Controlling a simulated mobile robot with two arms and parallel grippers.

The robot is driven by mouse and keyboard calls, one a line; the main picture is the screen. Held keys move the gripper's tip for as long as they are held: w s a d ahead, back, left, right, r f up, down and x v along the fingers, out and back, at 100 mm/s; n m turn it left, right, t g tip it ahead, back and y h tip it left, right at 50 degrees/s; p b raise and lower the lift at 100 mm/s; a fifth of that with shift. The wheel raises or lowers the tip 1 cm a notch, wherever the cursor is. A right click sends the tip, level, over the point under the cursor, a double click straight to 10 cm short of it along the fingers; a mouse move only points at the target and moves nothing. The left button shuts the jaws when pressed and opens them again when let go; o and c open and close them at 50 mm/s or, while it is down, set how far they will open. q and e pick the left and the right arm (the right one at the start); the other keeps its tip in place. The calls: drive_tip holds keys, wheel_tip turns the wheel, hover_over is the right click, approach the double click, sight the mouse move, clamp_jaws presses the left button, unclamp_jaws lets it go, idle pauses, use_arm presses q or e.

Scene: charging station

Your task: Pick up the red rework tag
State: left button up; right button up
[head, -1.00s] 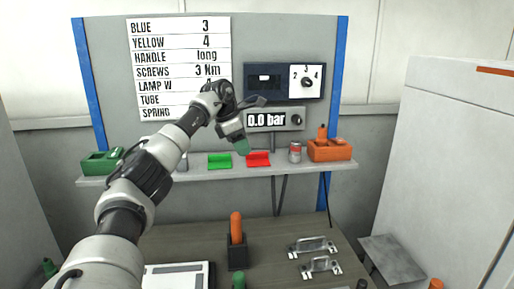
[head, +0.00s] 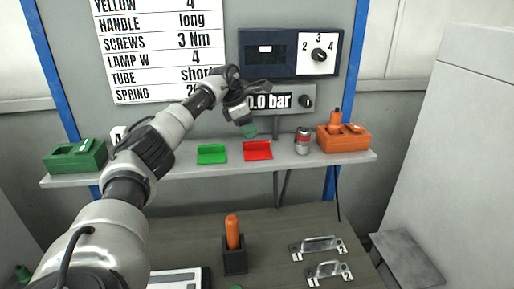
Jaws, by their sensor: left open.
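The red rework tag (head: 258,151) is a small folded red piece on the shelf, right of a similar green piece (head: 211,154). My left gripper (head: 256,110) is in front of the gauge panel, just above the red tag in the picture. Its jaws are open and empty, and one green-tipped finger points down toward the tag. I see a gap between that fingertip and the tag in the picture, but I cannot tell the depth between them. My right gripper is not in view.
On the shelf (head: 330,162), a small can (head: 302,141) and an orange box (head: 343,138) stand right of the tag. A green box (head: 76,156) is at the left end. The bench below holds an orange handle in a black holder (head: 234,250) and metal handles (head: 318,247).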

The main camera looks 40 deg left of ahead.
sight(255, 142)
use_arm(q)
drive_tip(key=p+x, duration=0.2)
drive_tip(key=x, duration=0.2)
drive_tip(key=shift+w+f, duration=0.3)
drive_tip(key=shift+f, duration=0.25)
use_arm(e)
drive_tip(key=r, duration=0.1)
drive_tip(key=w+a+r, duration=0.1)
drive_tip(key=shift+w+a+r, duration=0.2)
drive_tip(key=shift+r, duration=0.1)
use_arm(q)
drive_tip(key=shift+c, duration=0.3)
drive_tip(key=c, duration=0.7)
clamp_jaws()
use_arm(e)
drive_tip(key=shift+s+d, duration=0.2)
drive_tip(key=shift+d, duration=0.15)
